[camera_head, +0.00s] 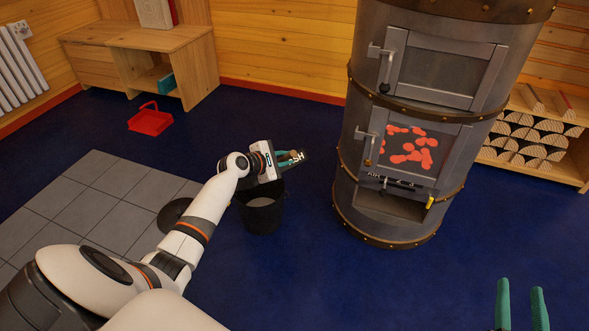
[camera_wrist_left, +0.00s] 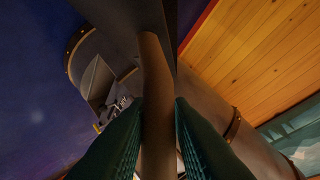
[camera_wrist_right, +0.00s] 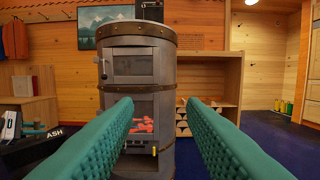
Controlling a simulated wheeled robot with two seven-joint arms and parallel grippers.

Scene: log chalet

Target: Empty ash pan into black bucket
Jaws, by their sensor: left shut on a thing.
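The black bucket (camera_head: 262,218) stands on the blue floor beside grey tiles, with grey matter inside. My left gripper (camera_head: 285,161) is above it, shut on the brown handle (camera_wrist_left: 155,95) of the ash pan (camera_wrist_left: 120,18). The pan (camera_wrist_right: 40,148) also shows at the lower left of the right wrist view. Its contents are hidden. My right gripper (camera_head: 522,308) is open and empty, with teal fingers, at the lower right.
The round stove (camera_head: 350,180) stands right of the bucket; glowing coals (camera_head: 410,147) show behind its lower door, above an open ash slot (camera_head: 390,207). A dark round lid (camera_head: 173,215) lies left of the bucket. A red dustpan (camera_head: 150,121) lies farther back.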

